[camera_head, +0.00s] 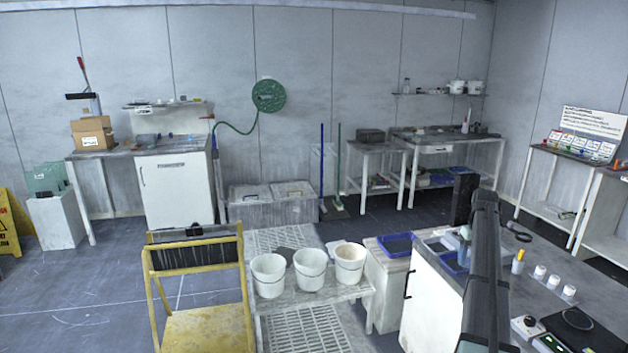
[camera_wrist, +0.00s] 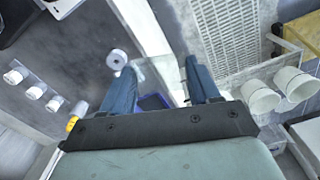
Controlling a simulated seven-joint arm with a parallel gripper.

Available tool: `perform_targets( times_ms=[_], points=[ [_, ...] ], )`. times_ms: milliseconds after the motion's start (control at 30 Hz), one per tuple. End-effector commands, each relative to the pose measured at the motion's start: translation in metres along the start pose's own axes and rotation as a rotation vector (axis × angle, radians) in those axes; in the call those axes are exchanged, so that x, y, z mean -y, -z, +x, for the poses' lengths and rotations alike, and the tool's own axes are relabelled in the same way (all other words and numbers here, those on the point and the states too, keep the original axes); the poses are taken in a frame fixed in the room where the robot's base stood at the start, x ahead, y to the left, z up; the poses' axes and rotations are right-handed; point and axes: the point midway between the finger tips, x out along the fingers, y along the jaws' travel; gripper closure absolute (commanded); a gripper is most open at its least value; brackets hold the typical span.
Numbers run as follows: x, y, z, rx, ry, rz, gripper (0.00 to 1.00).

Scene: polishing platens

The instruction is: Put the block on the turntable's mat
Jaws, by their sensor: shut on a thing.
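My gripper (camera_wrist: 160,68) shows in the wrist view as two blue-grey fingers standing apart. It is shut on the block, a pale piece (camera_wrist: 158,74) between the fingers whose outline is hard to separate from the pale counter edge behind. In the head view my dark arm rises at the right, and the gripper (camera_head: 464,243) is small and partly hidden beside it, above the counter. The turntable's round dark mat (camera_head: 578,318) lies at the lower right of the head view, on the counter, apart from my gripper.
Several white cups (camera_head: 553,282) and a yellow-capped bottle (camera_head: 517,262) stand on the counter between gripper and turntable. A white dial device (camera_head: 527,326) sits beside the turntable. White buckets (camera_head: 310,269) stand left.

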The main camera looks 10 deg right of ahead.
Motion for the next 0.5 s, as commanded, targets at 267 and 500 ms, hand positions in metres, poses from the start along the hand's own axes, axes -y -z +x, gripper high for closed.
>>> perform_targets(
  times_ms=[267, 500],
  points=[
    [0.121, -0.010, 0.016, 0.000, 0.000, -0.061, 0.77],
    [0.215, -0.029, 0.027, -0.001, 0.000, -0.109, 0.77]
  ],
)
